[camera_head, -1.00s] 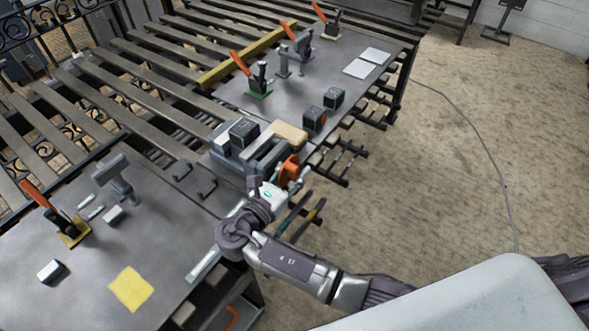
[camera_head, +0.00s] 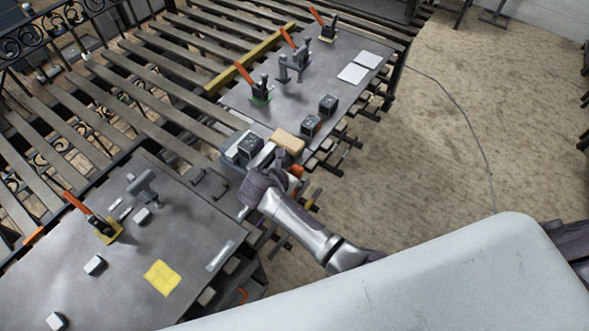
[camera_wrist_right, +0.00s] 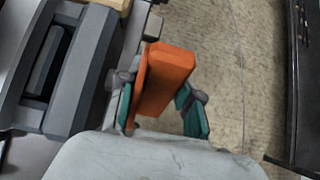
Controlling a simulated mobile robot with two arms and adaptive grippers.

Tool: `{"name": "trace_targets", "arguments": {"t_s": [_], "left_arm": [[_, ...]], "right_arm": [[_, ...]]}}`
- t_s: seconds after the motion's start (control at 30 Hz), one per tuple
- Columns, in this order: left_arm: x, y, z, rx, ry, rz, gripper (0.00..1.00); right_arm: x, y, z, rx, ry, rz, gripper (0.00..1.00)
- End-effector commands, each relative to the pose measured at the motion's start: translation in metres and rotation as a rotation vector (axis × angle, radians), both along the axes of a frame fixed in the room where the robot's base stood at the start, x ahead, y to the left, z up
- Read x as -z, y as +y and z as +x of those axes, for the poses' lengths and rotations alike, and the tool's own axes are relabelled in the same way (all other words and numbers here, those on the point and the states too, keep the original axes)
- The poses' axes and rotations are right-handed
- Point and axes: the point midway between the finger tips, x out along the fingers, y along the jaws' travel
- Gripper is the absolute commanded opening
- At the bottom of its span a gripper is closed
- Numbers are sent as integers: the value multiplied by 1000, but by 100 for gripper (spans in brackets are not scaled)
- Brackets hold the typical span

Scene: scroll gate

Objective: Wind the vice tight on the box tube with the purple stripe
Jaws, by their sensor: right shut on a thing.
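The grey vice (camera_head: 265,156) stands at the near edge of the far table, its jaws partly hidden by my arm. A dark box tube (camera_head: 250,146) sits at its jaws; I cannot make out its stripe colour or whether the jaws touch it. The grey vice body (camera_wrist_right: 85,70) fills the left of the right wrist view. My right gripper (camera_wrist_right: 157,98) is shut on the orange vice handle (camera_wrist_right: 170,75), its teal fingers on either side. In the head view the handle (camera_head: 297,171) shows only partly past my wrist. My left gripper is not in view.
A tan block (camera_head: 288,141) is beside the vice. Two other dark box tubes (camera_head: 311,124) (camera_head: 328,105) stand on the far table (camera_head: 325,75) with several orange-handled clamps. The near table (camera_head: 70,255) holds a yellow sheet (camera_head: 162,277) and small blocks. Open floor lies to the right.

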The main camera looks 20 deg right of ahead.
Motion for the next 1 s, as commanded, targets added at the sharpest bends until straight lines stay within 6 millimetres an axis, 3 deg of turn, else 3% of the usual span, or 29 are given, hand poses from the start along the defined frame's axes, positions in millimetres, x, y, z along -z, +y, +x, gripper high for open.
{"name": "trace_targets", "arguments": {"t_s": [0.67,1.0], "left_arm": [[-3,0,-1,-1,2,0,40],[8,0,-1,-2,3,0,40]], "right_arm": [[8,-7,3,4,398,501,0],[15,-8,2,7,599,757,0]]}}
